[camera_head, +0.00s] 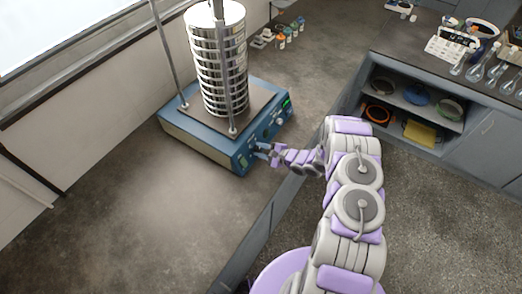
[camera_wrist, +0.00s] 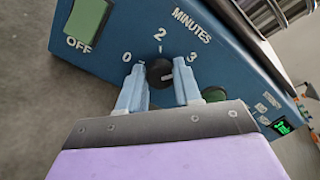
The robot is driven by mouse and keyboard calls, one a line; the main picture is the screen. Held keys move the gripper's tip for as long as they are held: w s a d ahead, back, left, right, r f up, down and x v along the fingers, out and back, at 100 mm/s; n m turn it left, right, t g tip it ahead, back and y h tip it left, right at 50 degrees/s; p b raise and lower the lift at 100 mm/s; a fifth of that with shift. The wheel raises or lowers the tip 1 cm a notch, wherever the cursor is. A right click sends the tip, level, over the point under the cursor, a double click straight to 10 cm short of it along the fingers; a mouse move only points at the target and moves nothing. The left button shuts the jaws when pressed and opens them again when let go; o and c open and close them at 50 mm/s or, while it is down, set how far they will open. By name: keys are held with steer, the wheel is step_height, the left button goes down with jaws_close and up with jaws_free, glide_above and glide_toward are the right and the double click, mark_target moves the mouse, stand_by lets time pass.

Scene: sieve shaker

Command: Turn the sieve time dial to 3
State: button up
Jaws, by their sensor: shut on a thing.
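The blue sieve shaker (camera_head: 205,150) stands on the counter with a tall stack of steel sieves (camera_head: 218,60) on top. Its black time dial (camera_wrist: 159,72) sits on the front panel between the labels 0, 2 and 3, below the word MINUTES. My gripper (camera_wrist: 158,84) is shut on the dial, one pale blue finger on each side. In the head view, my gripper (camera_head: 262,150) is at the shaker's front panel, and the dial is hidden there.
A green switch (camera_wrist: 87,20) marked OFF is left of the dial. A green round button (camera_wrist: 214,94) is close to the right finger. A lit green display (camera_wrist: 283,127) is further right. Small bottles (camera_head: 282,42) stand behind the shaker. Shelves (camera_head: 415,105) are at the right.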

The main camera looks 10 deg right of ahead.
steer(key=shift+d+f, duration=0.15)
steer(key=o, duration=1)
steer(key=shift+d, duration=0.1)
steer(key=shift+o, duration=0.2)
steer(key=v, duration=1.7)
steer(key=shift+d, duration=0.25)
